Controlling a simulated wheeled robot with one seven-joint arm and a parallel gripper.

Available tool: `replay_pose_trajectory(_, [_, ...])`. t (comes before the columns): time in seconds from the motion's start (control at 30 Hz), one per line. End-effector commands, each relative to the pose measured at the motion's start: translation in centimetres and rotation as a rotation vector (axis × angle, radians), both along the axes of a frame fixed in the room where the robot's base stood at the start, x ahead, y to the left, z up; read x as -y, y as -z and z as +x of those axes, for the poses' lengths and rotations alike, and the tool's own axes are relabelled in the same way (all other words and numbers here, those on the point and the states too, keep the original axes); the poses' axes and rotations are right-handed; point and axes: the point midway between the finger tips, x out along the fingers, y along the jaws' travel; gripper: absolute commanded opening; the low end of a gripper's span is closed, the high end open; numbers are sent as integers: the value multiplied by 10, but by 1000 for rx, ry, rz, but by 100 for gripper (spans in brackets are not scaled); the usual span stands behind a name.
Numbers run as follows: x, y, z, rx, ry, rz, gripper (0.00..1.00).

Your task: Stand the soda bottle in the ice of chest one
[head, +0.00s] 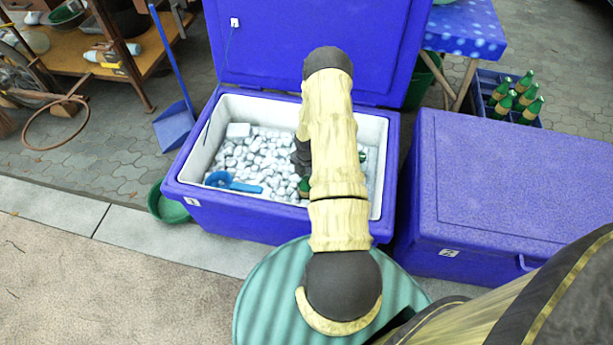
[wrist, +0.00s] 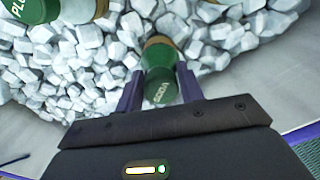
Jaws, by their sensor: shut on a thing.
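My gripper (wrist: 159,82) has its two fingers on either side of a green soda bottle (wrist: 160,86) in the wrist view and is shut on it. The open blue chest (head: 285,222) holds this ice (head: 245,158) in the head view. My arm covers most of the gripper there. A small green and brown piece (head: 304,187) shows beside the arm; I cannot tell which bottle it is.
Another green bottle (wrist: 75,10), lettered "PLU", lies close at the upper left in the wrist view. A blue scoop (head: 232,182) rests on the ice. A closed blue chest (head: 510,185) stands right. A crate (head: 483,88) of green bottles is behind it.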

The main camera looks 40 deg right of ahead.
Motion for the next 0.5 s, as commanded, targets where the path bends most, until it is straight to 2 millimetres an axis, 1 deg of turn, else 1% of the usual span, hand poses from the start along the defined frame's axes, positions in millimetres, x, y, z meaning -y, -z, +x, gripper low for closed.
replay_pose_trajectory(0.5, [0,8,0,1,0,-1,0])
